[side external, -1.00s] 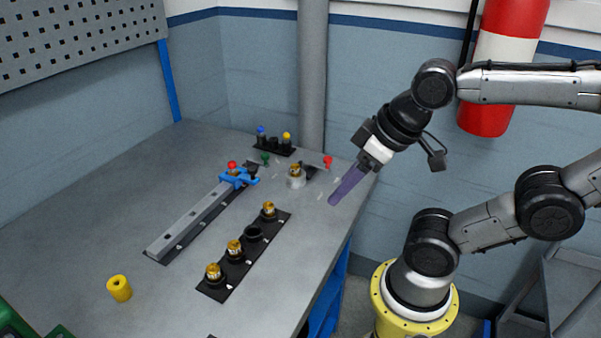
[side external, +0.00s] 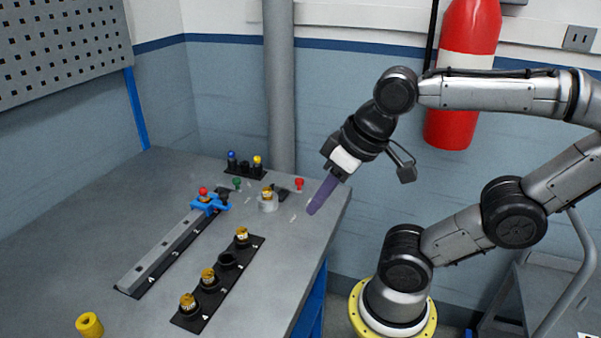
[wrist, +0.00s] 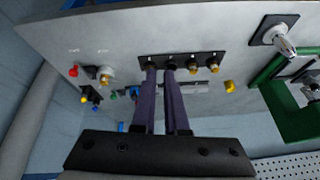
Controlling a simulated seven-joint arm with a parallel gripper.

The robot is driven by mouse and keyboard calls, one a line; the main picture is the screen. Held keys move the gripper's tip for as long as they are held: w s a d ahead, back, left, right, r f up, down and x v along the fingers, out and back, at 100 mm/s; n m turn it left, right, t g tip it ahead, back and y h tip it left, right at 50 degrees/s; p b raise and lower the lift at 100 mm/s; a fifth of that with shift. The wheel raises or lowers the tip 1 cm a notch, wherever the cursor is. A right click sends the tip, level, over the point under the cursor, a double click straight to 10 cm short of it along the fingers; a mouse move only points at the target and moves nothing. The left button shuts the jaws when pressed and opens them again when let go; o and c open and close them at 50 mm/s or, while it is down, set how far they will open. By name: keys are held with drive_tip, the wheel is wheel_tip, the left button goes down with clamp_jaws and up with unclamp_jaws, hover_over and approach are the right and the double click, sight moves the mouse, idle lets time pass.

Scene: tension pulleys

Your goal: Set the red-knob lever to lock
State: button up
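A red-knob lever (side external: 299,183) stands at the table's far right corner, beside a grey round mount with a gold-topped part (side external: 267,200). Its red knob also shows in the wrist view (wrist: 73,72), near small labels I cannot read. My gripper (side external: 312,212) has long purple fingers pointing down, in front of and a little right of the lever in the side view, apparently touching nothing. The wrist view shows a narrow empty gap between the fingertips (wrist: 161,68). A second red knob (side external: 203,190) sits on a blue clamp (side external: 209,204).
A green knob (side external: 237,183) stands left of the mount. A small rack (side external: 245,169) with blue and yellow tops is behind. A black strip (side external: 217,285) holds several gold-topped parts. A grey rail (side external: 160,250) and yellow cylinder (side external: 89,325) lie left. A pipe (side external: 279,90) rises behind.

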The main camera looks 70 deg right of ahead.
drive_tip(key=w+r+m, duration=0.2)
drive_tip(key=r, duration=0.2)
drive_tip(key=shift+w+d+m+g, duration=0.3)
drive_tip(key=shift+w+m, duration=0.1)
clamp_jaws()
drive_tip(key=w+d+r+m+g+y, duration=0.1)
drive_tip(key=w+d+m+g, duration=0.1)
drive_tip(key=w+d+m, duration=0.55)
drive_tip(key=w+d+r+m+g, duration=0.1)
drive_tip(key=w+d+r+m, duration=0.3)
drive_tip(key=d, duration=0.6)
drive_tip(key=s+d+f+m, duration=0.1)
drive_tip(key=d+f+m, duration=0.1)
drive_tip(key=d+f, duration=0.3)
drive_tip(key=s+d+f+m+g+y, duration=0.1)
drive_tip(key=d+f, duration=0.4)
drive_tip(key=d, duration=0.5)
drive_tip(key=shift+s+d+f+m, duration=0.15)
drive_tip(key=shift+s+f+m, duration=0.05)
drive_tip(key=shift+s+m, duration=0.15)
drive_tip(key=shift+f, duration=0.1)
